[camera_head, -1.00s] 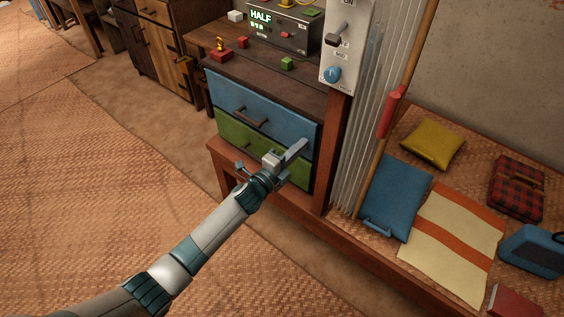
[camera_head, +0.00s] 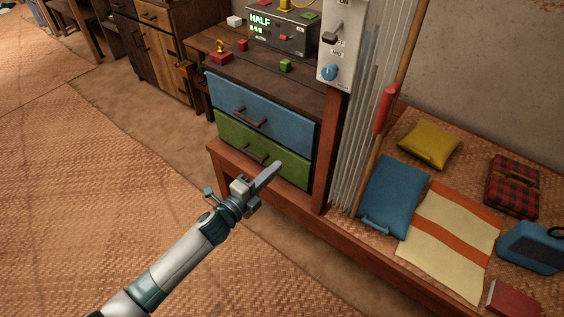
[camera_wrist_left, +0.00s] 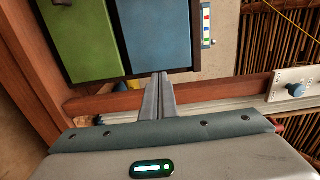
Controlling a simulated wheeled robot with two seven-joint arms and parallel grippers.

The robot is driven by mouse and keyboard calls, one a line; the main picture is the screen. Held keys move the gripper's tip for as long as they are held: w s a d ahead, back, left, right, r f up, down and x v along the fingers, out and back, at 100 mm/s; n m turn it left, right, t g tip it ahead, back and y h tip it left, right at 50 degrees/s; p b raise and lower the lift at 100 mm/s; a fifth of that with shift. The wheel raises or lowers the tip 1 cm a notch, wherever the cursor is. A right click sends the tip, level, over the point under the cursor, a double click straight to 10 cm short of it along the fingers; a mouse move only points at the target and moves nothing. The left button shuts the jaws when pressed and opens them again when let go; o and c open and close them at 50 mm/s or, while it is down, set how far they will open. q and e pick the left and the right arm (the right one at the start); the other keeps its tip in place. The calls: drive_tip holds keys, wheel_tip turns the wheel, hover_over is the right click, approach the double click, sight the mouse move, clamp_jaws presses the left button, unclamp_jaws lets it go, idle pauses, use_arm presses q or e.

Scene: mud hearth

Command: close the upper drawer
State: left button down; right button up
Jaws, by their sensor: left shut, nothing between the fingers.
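The upper drawer (camera_head: 255,112) is the blue one, with a brown bar handle, in the wooden cabinet. Its front looks about flush with the cabinet face. The green lower drawer (camera_head: 262,148) sits below it and also looks shut. My left gripper (camera_head: 277,166) is shut and empty, its fingertips in front of the green drawer's lower right part in the head view. In the left wrist view the blue front (camera_wrist_left: 155,35) and the green front (camera_wrist_left: 82,40) lie beyond the shut fingertips (camera_wrist_left: 162,78). My right gripper is out of view.
A switch panel (camera_head: 337,75) and a wooden post (camera_head: 328,160) stand right of the drawers. A control box (camera_head: 285,35) and small coloured blocks are on the cabinet top. A sleeping platform with cushions lies to the right. The woven floor in front is open.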

use_arm(q)
drive_tip(key=shift+v, duration=0.8)
drive_tip(key=shift+a+f, duration=0.1)
drive_tip(key=s+a+f+n+g+y, duration=0.1)
drive_tip(key=s+a+f+n+y, duration=0.25)
drive_tip(key=f, duration=0.55)
drive_tip(key=s+a+f+n+g+y, duration=0.1)
drive_tip(key=s+a+f+n, duration=0.1)
drive_tip(key=s+f+n, duration=0.35)
drive_tip(key=s+a+f+n+y, duration=0.25)
drive_tip(key=f+n, duration=0.25)
drive_tip(key=f, duration=0.6)
drive_tip(key=s+a+f+n+g+y, duration=0.1)
drive_tip(key=s+f+n, duration=0.3)
drive_tip(key=s+f, duration=0.5)
drive_tip(key=s+a+f+n+g+y, duration=0.1)
drive_tip(key=s+a+f+n+g, duration=0.3)
drive_tip(key=s+f, duration=0.4)
drive_tip(key=s+n, duration=0.1)
drive_tip(key=s, duration=0.5)
drive_tip(key=shift+a+f, duration=0.15)
drive_tip(key=shift+f, duration=0.25)
